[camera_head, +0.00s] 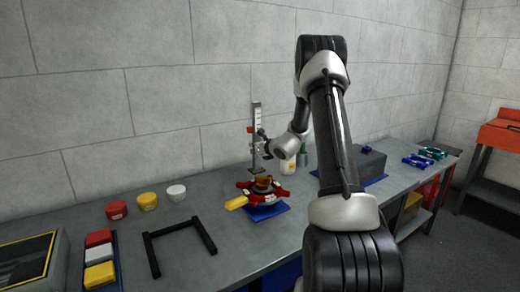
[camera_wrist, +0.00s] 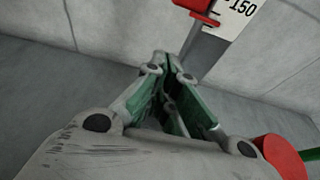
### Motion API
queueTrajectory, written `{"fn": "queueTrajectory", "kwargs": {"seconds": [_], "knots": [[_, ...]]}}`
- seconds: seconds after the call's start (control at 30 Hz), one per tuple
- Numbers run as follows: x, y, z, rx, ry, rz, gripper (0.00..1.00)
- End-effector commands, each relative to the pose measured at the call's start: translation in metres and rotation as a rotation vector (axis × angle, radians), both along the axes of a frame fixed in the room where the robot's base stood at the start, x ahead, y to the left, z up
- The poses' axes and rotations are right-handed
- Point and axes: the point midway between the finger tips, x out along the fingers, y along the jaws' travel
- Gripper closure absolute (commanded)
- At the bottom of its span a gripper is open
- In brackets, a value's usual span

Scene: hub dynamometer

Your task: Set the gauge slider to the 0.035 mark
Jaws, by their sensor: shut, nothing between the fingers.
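The gauge (camera_head: 257,113) is an upright grey post with a white scale, standing behind the red hub fixture in the head view. The red slider (camera_wrist: 200,8) shows at the top edge of the wrist view, partly cut off, on the grey post. My gripper (camera_wrist: 165,60) is shut and empty, its fingertips just below and left of the slider in that picture. I cannot tell whether they touch the post. The 0.035 mark is not readable.
The red hub fixture (camera_head: 277,190) with a yellow handle (camera_head: 236,203) sits on a blue mat (camera_head: 268,214). Red, yellow and white round pieces (camera_head: 147,201) and a black frame (camera_head: 182,228) are to the left. A red round object (camera_wrist: 279,156) is close at the wrist view's lower right.

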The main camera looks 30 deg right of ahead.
Motion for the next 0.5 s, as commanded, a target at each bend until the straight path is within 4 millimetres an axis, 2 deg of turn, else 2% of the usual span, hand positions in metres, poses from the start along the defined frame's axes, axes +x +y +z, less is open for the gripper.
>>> {"fn": "queueTrajectory", "kwargs": {"seconds": [0.03, 0.2, 0.5], "knots": [[0.005, 0.001, 0.004, -0.002, -0.002, 0.001, 1.00], [0.003, 0.001, 0.029, -0.002, -0.002, 0.001, 1.00], [0.002, 0.001, 0.039, -0.001, 0.001, 0.001, 1.00]]}}
